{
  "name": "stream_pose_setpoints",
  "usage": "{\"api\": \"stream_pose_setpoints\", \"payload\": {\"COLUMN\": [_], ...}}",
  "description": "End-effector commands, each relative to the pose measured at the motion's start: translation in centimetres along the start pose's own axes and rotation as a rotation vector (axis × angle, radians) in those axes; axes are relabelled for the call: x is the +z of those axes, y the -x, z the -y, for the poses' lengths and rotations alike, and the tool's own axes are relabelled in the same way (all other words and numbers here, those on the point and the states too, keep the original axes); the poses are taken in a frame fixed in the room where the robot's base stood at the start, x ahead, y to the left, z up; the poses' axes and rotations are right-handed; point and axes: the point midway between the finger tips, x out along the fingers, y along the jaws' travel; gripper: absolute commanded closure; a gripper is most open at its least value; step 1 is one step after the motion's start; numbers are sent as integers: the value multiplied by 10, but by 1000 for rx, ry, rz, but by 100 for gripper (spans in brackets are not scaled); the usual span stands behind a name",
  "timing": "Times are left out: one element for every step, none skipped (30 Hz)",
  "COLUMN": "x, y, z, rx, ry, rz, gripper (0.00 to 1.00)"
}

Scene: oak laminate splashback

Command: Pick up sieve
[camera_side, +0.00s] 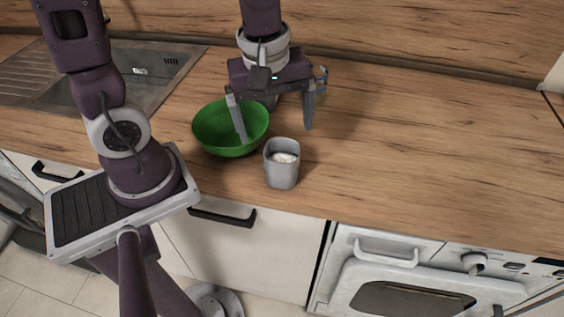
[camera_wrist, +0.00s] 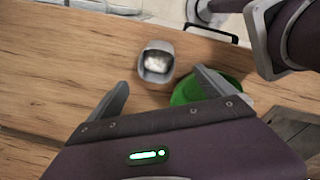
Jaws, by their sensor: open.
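I cannot make out a sieve for certain in either view. A green bowl (camera_side: 212,130) stands on the wooden worktop; no holes or mesh show in it. In the wrist view the bowl (camera_wrist: 185,93) is partly hidden by my gripper. A grey cup (camera_side: 281,175) with something white in it stands just right of the bowl and nearer the front edge; it also shows in the wrist view (camera_wrist: 155,73). My gripper (camera_side: 276,134) is open and points down. One finger overlaps the bowl in the side view; I cannot tell if it is inside it. Nothing shows between the fingers.
A metal sink with a drainer (camera_side: 150,75) lies at the left. The worktop (camera_side: 430,150) is clear to the right. An oven (camera_side: 420,285) and white drawers (camera_side: 250,255) are below the front edge. The wooden splashback (camera_side: 400,25) rises behind.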

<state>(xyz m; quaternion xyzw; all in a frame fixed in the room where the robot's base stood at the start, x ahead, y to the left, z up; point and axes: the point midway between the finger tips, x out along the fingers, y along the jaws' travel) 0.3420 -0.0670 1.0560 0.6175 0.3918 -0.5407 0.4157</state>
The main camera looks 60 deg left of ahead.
Motion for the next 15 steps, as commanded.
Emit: {"api": "stream_pose_setpoints", "payload": {"x": [4,6,9,10,11,12,13,14,14,14,14,13,13,12,11], "y": [-17,-24,-32,-36,-40,-44,-47,-51,-56,-60,-64,-70,-76,-82,-90], "z": [-3,-5,-7,-8,-8,-8,-8,-8,-8,-7,-6,-6,-5,-5,-4], "rx": [-42,-58,-75,-86,-93,-100,-103,-106,-105,-107,-107,-107,-108,-109,-109], "ry": [110,172,239,278,308,334,347,353,355,354,355,354,354,354,354], "rz": [24,33,42,47,50,53,54,55,54,55,55,55,55,56,55], "gripper": [6,6,6,6,6,6,6,6,6,6,6,6,6,6,6]}}
